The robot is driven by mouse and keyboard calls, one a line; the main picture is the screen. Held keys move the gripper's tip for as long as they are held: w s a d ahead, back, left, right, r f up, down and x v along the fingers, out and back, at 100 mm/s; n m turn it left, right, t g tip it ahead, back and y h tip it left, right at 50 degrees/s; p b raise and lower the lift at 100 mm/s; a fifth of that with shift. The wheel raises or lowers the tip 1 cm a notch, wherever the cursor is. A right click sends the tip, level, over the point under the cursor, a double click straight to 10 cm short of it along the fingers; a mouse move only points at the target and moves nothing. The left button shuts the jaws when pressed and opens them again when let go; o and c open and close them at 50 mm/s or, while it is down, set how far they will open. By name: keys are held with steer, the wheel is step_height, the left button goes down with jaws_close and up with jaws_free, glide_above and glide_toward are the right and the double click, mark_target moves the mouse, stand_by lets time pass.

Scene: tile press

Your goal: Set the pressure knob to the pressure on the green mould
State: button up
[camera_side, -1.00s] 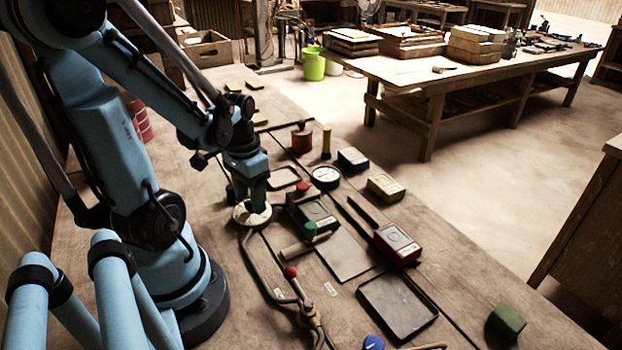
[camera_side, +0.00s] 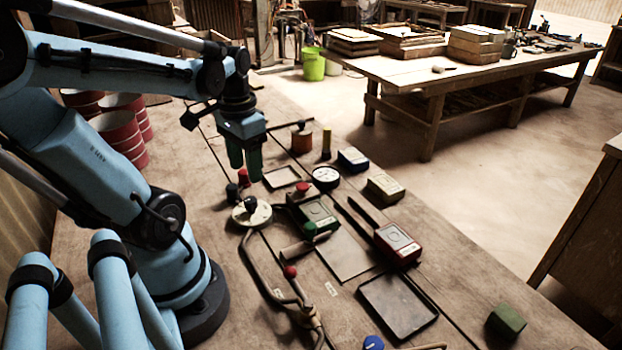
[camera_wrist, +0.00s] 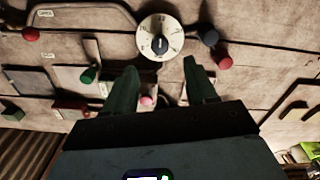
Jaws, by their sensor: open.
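The pressure knob (camera_side: 250,204) is dark and stands on a round cream dial (camera_side: 262,216) left of the middle in the side view. In the wrist view the knob (camera_wrist: 160,44) sits at the top centre, with dark marks around the dial (camera_wrist: 174,28); I cannot read its setting. My gripper (camera_side: 246,178) has green fingers pointing down, apart from the knob and above and behind it. In the wrist view my gripper (camera_wrist: 160,64) is open with nothing held.
A red-knobbed lever (camera_side: 290,272) and bent pipes lie in front of the dial. A gauge (camera_side: 326,176), a blue box (camera_side: 352,158), a cream box (camera_side: 386,187) and a red box (camera_side: 397,244) stand to the right. A black tray (camera_side: 398,305) is near the front.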

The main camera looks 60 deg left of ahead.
steer(key=shift+r, duration=2.05)
